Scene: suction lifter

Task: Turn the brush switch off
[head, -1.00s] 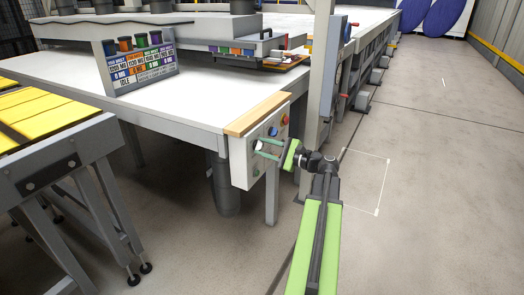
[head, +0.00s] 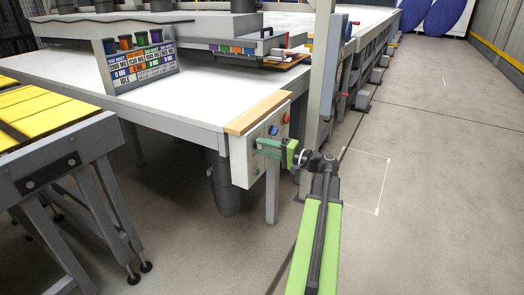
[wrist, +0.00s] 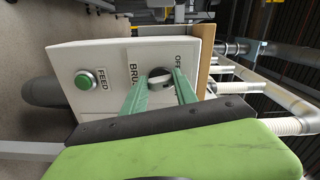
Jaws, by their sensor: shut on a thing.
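The brush switch (wrist: 158,79) is a dark rotary knob on the control box, partly hidden by my gripper's fingers. Its plate reads "BRU..." and "OFF" in the wrist view, turned sideways. My gripper (wrist: 160,82) has its two green fingers on either side of the knob and is shut on it. In the head view my gripper (head: 258,147) reaches from the right to the front of the white control box (head: 241,165), and the knob is hidden there. Which way the knob points is hard to tell.
A green FEED button (wrist: 85,80) sits beside the switch plate. A red button (head: 286,118) and a blue one (head: 273,131) are on the same box. A grey post (head: 320,70) stands close to my arm. The floor at right is clear.

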